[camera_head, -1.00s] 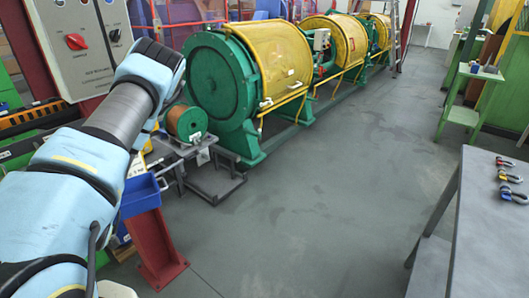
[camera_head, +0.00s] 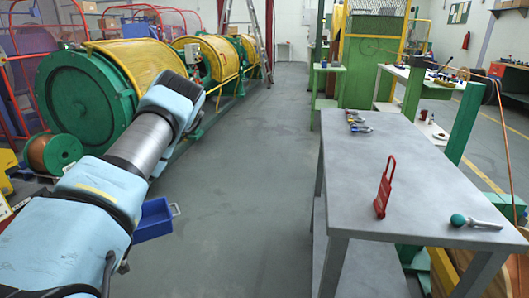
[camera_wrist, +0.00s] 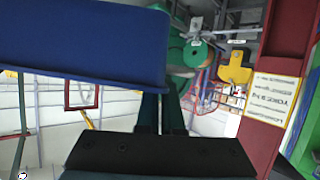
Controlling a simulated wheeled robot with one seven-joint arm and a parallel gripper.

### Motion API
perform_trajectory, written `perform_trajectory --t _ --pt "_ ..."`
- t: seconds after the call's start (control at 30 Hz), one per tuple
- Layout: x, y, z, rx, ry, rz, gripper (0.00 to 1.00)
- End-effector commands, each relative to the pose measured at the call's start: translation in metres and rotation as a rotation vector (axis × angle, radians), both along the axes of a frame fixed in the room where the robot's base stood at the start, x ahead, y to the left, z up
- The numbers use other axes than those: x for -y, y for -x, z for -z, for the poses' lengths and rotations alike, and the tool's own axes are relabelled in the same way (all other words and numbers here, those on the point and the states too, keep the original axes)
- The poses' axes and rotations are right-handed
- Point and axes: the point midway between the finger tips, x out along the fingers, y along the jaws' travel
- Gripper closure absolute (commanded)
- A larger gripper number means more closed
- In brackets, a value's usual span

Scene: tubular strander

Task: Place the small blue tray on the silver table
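The small blue tray (camera_head: 153,220) shows beside my arm in the head view, above the floor. It fills the upper left of the wrist view (camera_wrist: 85,45), close to the camera. My gripper (camera_wrist: 160,98) reaches up to the tray's edge in the wrist view and appears shut on it, though the tray hides the fingertips. In the head view my arm hides most of the gripper. The silver table (camera_head: 350,190) stands at the right of the head view, apart from the tray, with a clear floor gap between them.
Pliers (camera_head: 357,124) lie at the table's far left. A red hasp (camera_head: 384,188) stands near its middle, and a teal-knobbed tool (camera_head: 472,221) lies at its front right. The tabletop's front left is bare. Green and yellow strander drums (camera_head: 110,85) line the left.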

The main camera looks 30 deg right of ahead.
Motion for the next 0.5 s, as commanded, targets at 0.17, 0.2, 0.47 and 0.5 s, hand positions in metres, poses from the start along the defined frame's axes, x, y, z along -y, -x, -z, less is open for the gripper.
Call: perform_trajectory --t 0.17,0.2,0.47,0.5 --pt "0.000 0.000 0.037 0.001 0.001 0.000 1.00" --pt "0.000 0.000 0.043 0.001 0.000 0.000 1.00" --pt "-0.005 0.005 0.056 -0.021 0.006 -0.013 1.00" --pt "-0.005 0.006 0.057 -0.025 0.006 -0.014 1.00"
